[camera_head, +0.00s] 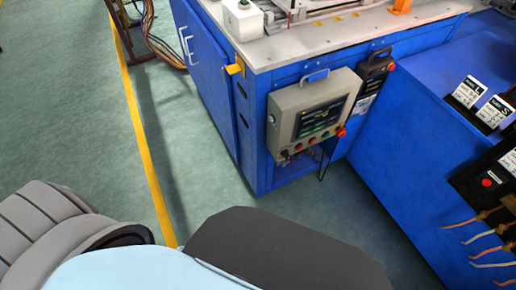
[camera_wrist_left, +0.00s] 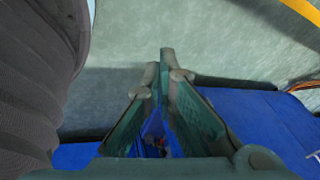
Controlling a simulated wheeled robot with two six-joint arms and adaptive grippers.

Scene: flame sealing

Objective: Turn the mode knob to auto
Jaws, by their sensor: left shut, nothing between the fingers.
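A beige control box (camera_head: 286,106) with a dark screen (camera_head: 320,118) is mounted on the front of the blue machine cabinet in the head view. A row of small round controls (camera_head: 311,141) runs along its lower edge, with a larger red button (camera_head: 341,131) at the right end. These controls are too small to tell which is the mode knob or where it points. My left gripper (camera_wrist_left: 164,72) is shut and empty in the left wrist view, over the floor and blue surfaces, apart from the controls. My right gripper is in neither view.
A dark box (camera_head: 375,68) with a red button hangs right of the control box. Another blue cabinet (camera_head: 400,160) stands to the right, with coloured wires in front of it. Green floor (camera_head: 80,110) with a yellow line (camera_head: 140,135) lies open at left.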

